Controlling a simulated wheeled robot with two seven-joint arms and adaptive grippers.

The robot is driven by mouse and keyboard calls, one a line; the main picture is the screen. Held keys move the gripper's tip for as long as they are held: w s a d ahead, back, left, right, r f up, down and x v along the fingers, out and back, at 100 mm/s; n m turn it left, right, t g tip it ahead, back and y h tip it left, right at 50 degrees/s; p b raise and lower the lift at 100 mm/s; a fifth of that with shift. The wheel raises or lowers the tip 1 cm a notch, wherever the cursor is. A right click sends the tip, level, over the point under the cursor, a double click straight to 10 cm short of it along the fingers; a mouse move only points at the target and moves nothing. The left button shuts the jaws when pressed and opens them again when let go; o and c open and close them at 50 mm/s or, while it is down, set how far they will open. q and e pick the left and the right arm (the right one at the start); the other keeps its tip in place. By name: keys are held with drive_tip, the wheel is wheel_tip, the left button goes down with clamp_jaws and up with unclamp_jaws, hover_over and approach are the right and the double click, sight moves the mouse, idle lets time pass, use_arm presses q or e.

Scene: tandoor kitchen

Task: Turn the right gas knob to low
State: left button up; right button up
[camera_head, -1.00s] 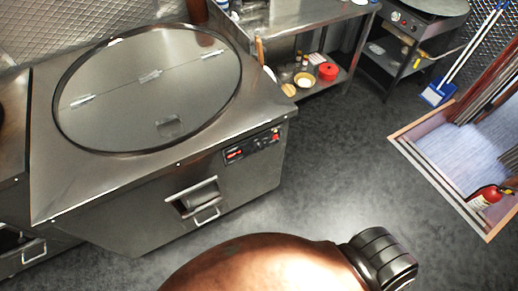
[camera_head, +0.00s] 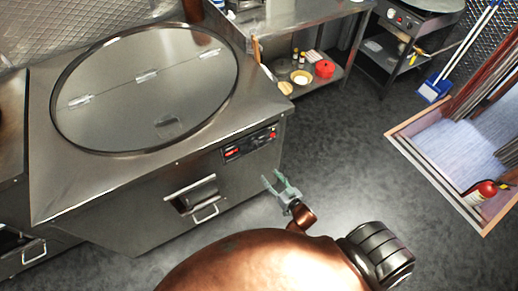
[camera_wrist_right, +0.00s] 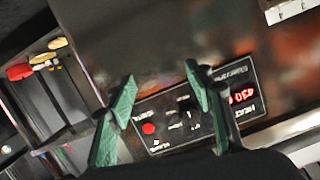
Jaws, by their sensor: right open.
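The steel tandoor cabinet with a round hinged lid has a black control panel (camera_head: 250,145) on its front. The panel also shows in the right wrist view (camera_wrist_right: 165,147), tilted, with a red lit display (camera_wrist_right: 243,96), a red button (camera_wrist_right: 148,128) and a dark knob (camera_wrist_right: 188,115) whose setting is too blurred to read. My right gripper (camera_head: 278,178), with green fingers, is open and empty below the panel's right end in the head view. In the wrist view its spread fingers (camera_wrist_right: 159,73) partly cover the panel, and no contact shows. My left gripper is out of view.
A steel table (camera_head: 290,18) with a lower shelf of small bowls and a red pot (camera_head: 325,69) stands behind.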

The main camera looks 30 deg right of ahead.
sight(256, 146)
drive_tip(key=w+r+t, duration=0.3)
drive_tip(key=r, duration=0.8)
drive_tip(key=w, duration=0.8)
drive_tip(key=shift+a+r+y+b, duration=0.15)
drive_tip(key=shift+a+y+b, duration=0.15)
drive_tip(key=shift+a+b, duration=0.1)
drive_tip(key=shift+c, duration=0.7)
drive_tip(key=shift+s, duration=0.1)
drive_tip(key=c, duration=1)
